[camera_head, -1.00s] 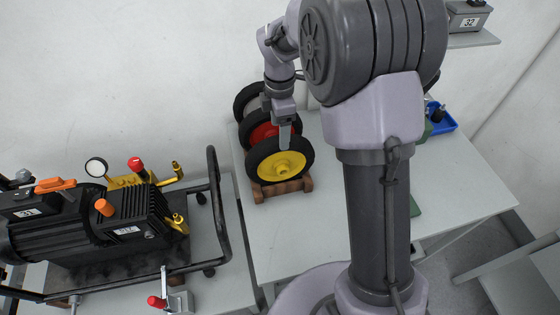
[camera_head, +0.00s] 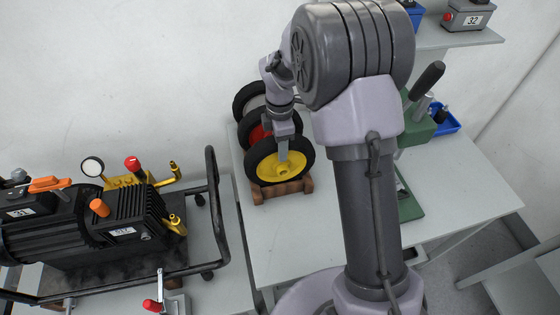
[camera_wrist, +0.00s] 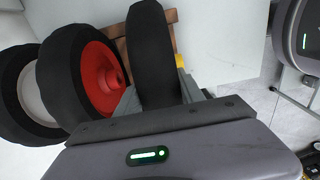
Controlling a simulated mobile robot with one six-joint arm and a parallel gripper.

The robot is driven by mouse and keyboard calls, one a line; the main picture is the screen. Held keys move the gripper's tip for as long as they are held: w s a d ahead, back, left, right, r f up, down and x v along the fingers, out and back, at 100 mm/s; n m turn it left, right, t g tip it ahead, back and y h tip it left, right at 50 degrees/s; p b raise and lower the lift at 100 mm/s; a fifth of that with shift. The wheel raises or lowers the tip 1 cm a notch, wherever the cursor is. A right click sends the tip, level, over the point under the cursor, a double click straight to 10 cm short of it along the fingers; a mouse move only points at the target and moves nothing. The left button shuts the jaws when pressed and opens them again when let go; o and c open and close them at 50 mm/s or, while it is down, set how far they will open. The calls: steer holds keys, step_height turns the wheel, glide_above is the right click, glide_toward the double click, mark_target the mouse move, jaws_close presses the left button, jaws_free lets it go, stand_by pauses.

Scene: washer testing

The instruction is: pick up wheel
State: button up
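Three black-tyred wheels stand upright in a row on a brown wooden rack (camera_head: 282,190) on the table. The front wheel (camera_head: 300,165) has a yellow hub, the middle wheel (camera_head: 247,128) a red hub, and the back wheel (camera_head: 243,94) a pale hub. My gripper (camera_head: 283,158) points down over the yellow wheel, one finger in front of its hub. In the wrist view my gripper (camera_wrist: 160,97) is open, its fingers on either side of the yellow wheel's tyre (camera_wrist: 152,50). The far finger passes between the yellow and red wheels (camera_wrist: 98,78). Finger contact is unclear.
A black pump (camera_head: 90,225) on a frame with a bent black handle (camera_head: 214,180) stands to the left. A green lever press (camera_head: 412,200) and a blue tray (camera_head: 445,122) are at the right. The tabletop (camera_head: 290,235) in front of the rack is clear.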

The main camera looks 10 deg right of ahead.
jaws_close()
